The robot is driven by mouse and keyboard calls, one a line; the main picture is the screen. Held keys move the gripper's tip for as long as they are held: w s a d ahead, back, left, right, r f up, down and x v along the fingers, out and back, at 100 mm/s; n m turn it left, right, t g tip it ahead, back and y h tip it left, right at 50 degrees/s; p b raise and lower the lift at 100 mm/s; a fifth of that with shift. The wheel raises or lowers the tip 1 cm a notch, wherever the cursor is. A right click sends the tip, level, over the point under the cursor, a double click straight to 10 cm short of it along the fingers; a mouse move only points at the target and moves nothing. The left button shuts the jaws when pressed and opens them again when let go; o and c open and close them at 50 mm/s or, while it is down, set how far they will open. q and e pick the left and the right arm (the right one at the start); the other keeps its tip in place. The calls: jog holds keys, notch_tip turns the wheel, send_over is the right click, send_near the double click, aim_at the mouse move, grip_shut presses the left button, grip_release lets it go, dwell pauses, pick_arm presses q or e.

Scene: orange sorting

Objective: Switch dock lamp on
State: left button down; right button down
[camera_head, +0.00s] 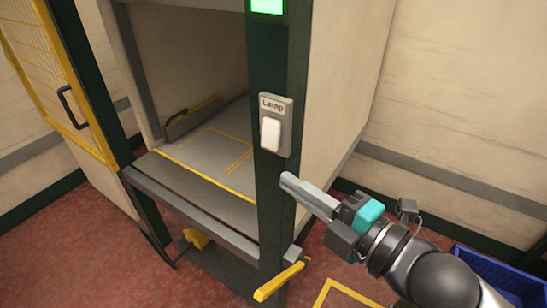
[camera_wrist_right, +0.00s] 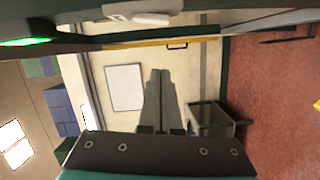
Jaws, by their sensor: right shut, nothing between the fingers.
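The dock lamp switch (camera_head: 271,134) is a white rocker on a grey plate labelled "Lamp", fixed to the dark green post (camera_head: 272,205). A pale switch-like fitting (camera_wrist_right: 140,12) shows at the top edge of the right wrist view, partly cut off. My right gripper (camera_head: 286,180) is shut and empty. Its tips are below and slightly right of the switch in the head view, close to the post; I cannot tell whether they touch it. The closed fingers also show in the wrist view (camera_wrist_right: 160,75). My left gripper is not in view.
A lit green panel (camera_head: 267,5) is above the switch. Left of the post is an open bay with a grey floor (camera_head: 205,150). A yellow lever (camera_head: 280,281) sticks out low down. A yellow mesh gate (camera_head: 40,65) stands left, a blue crate (camera_head: 490,270) lower right.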

aim_at(271, 134)
jog(key=shift+w+a+f, duration=0.15)
jog(key=shift+w+a, duration=0.35)
jog(key=shift+w, duration=1.05)
jog(key=shift+w+a+f, duration=0.2)
jog(key=shift+w+a, duration=0.25)
jog(key=shift+w, duration=1.05)
jog(key=shift+w+a+f, duration=0.15)
jog(key=shift+w+a, duration=0.35)
jog(key=shift+w, duration=1.05)
jog(key=shift+d, duration=0.1)
